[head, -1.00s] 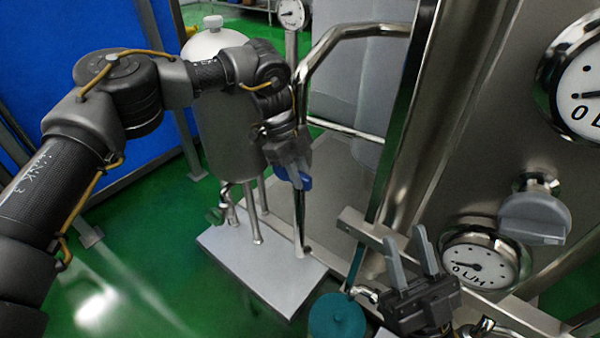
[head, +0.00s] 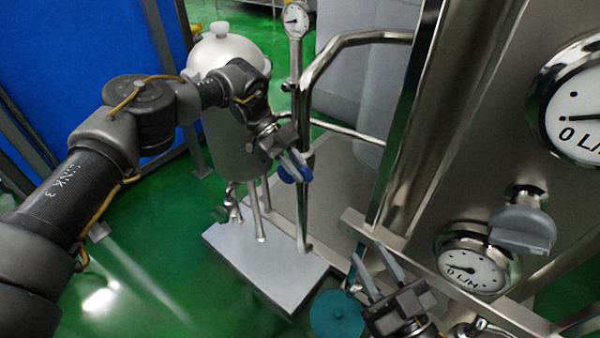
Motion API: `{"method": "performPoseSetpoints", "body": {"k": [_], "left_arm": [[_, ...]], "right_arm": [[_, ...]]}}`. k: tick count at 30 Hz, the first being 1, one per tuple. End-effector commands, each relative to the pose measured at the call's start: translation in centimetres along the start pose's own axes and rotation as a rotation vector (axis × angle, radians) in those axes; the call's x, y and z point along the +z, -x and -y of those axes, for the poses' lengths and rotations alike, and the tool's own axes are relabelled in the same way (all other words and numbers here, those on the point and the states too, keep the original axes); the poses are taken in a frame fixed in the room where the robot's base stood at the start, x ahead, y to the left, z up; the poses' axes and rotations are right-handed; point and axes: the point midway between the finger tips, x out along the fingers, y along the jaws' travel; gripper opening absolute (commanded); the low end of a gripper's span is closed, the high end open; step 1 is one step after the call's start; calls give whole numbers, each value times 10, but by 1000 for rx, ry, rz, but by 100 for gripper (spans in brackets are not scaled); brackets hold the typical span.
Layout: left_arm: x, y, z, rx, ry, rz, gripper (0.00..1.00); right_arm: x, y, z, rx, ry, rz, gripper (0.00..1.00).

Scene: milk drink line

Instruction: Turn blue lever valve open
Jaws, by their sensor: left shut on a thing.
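The blue lever valve (head: 287,176) sits on the thin vertical steel pipe in front of the grey tank, near the middle of the head view. My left gripper (head: 298,165) reaches in from the upper left and is shut on the blue lever. Its fingers cover part of the lever, so its exact angle is hard to tell. My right gripper (head: 367,254) is low in the picture, right of the middle. Its two fingers are apart and empty, pointing up and left beside the steel frame.
The grey tank (head: 236,140) stands on a pale platform (head: 265,270) over green floor. A dial gauge (head: 296,20) tops the pipe. The steel panel at right carries a grey knob (head: 523,225) and flow gauges (head: 470,268). A teal round part (head: 337,316) is beside my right gripper.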

Motion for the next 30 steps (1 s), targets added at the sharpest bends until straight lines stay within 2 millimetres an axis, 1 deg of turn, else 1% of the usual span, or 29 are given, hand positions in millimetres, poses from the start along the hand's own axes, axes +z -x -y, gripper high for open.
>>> {"method": "performPoseSetpoints", "body": {"k": [2,9,22,23,24,27,28,30], "left_arm": [[3,1,0,-3,0,-26,0],[1,5,0,-3,-1,-79,0],[0,6,0,-3,-1,-87,0],[0,6,0,-3,-1,-87,19],[0,6,0,-3,-1,-87,25],[0,5,0,-2,-1,-87,38],[0,5,0,-2,-1,-87,40],[0,5,0,-2,-1,-87,40]], "right_arm": [[-9,0,6,-18,-2,-74,36],[-21,0,0,0,-1,-167,36],[-23,0,-2,4,0,-182,36],[-23,0,-2,4,0,-182,36],[-23,0,-2,4,0,-181,36],[-23,0,-2,4,0,-181,36],[-23,0,-2,4,0,-181,36],[-22,0,-2,4,0,-180,36]]}}
